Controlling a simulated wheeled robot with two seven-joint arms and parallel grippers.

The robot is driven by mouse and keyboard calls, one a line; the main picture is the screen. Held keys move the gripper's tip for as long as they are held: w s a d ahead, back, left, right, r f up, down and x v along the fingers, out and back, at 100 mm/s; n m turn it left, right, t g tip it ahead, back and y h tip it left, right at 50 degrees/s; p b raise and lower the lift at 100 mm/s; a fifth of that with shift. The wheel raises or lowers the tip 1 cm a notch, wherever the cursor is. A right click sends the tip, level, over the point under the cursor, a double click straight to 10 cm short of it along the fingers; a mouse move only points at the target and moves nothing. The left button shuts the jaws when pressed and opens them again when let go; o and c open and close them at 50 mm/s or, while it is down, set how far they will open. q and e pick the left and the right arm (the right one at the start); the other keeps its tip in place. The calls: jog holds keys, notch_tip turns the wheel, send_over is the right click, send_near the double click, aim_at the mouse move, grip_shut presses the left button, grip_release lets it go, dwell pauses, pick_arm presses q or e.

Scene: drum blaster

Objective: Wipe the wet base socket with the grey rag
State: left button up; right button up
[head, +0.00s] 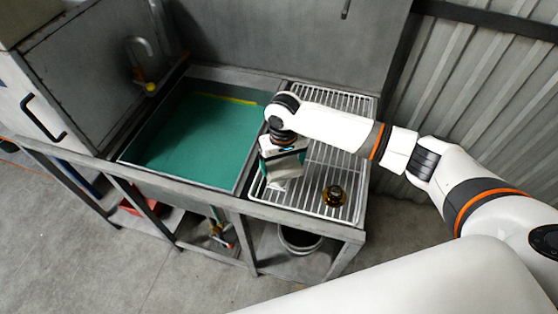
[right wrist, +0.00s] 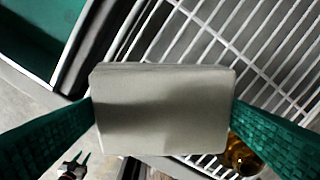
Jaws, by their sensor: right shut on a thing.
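My right gripper (head: 281,166) is over the wire rack, pointing down, shut on the grey rag (head: 277,184). In the right wrist view the rag (right wrist: 160,108) is a thick, pale grey folded block between the two green fingers. A small round black and amber piece (head: 335,196), which looks like the base socket, stands on the rack to the right of the rag. It also shows in the right wrist view (right wrist: 241,155), partly hidden behind the right finger. I cannot tell whether it is wet.
The white wire rack (head: 326,163) is otherwise bare. A basin with a green bottom (head: 195,137) lies to its left, with a tap (head: 146,66) behind. A bucket (head: 299,240) stands under the rack. A corrugated wall (head: 470,100) is at the right.

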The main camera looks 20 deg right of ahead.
aim_at(272, 168)
jog(key=shift+d, duration=0.6)
jog(key=shift+a+p, duration=0.6)
jog(key=shift+a, duration=0.45)
jog(key=shift+a+p, duration=0.4)
jog(key=shift+a, duration=0.85)
jog(key=shift+d, duration=0.15)
